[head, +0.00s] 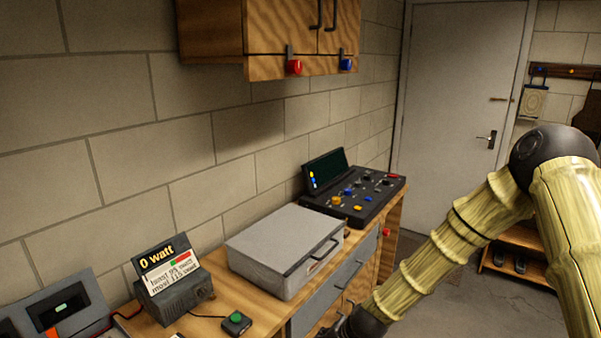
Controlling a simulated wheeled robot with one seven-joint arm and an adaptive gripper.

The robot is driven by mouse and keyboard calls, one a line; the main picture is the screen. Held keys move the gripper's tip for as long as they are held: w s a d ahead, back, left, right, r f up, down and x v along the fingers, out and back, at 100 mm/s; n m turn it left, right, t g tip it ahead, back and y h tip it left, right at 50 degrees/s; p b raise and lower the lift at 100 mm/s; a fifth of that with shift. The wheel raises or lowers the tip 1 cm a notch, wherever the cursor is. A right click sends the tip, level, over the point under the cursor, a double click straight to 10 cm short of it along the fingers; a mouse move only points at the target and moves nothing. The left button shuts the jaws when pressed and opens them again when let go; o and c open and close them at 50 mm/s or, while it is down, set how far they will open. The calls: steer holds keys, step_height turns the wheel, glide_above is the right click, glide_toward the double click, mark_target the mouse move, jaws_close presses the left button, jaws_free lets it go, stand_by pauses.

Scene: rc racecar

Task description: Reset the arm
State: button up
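My arm, with its yellow bamboo-like links, comes in from the right side of the head view. It bends at a dark round joint and slopes down to the left. The arm's dark lower end is at the bottom edge, in front of the wooden counter (262,322). My gripper's fingers are cut off by the bottom of the view, so I cannot see whether it is open or shut or holds anything.
On the counter stand a grey metal case (283,243), a black control panel (356,196), a "0 watt" display box (172,279) and a green button (236,323). A wooden cabinet (215,30) hangs above. Open floor (455,300) lies right of the counter, before a door (455,100).

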steer(key=s+d+f+n+g+h, duration=0.15)
steer(key=s+d+f, duration=0.25)
steer(key=s+f, duration=0.65)
steer(key=s+d+f+n+h, duration=0.1)
steer(key=s+d, duration=0.2)
steer(key=s, duration=0.6)
steer(key=s+d+f+n+g+h, duration=0.1)
steer(key=s+d, duration=0.3)
steer(key=s, duration=0.5)
steer(key=s+d+f+n+g+h, duration=0.1)
steer(key=s+d+f+n, duration=0.1)
steer(key=s, duration=0.8)
steer(key=shift+d+f+n, duration=0.25)
steer(key=shift+d+n, duration=0.3)
steer(key=shift+d, duration=0.65)
steer(key=shift+s, duration=0.1)
